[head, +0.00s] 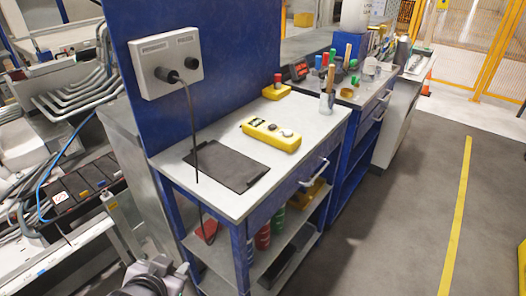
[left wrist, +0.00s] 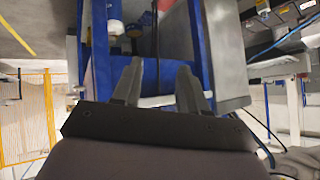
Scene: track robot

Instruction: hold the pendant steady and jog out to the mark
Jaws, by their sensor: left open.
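The yellow pendant (head: 270,134), with a dark display and round buttons, lies flat on the light top of a blue workbench (head: 221,206). A yellow line (head: 456,215) runs along the grey floor at the right; I see no other clear mark. Part of my left gripper (head: 181,271) shows at the bottom of the head view, low in front of the bench and well apart from the pendant. In the left wrist view its two fingers (left wrist: 158,82) are apart with nothing held between them. My right gripper is not in view.
A dark mat (head: 226,166) lies beside the pendant. A cable hangs from the grey socket box (head: 167,62) past the bench top. A small yellow box with a red button (head: 277,90) stands behind.

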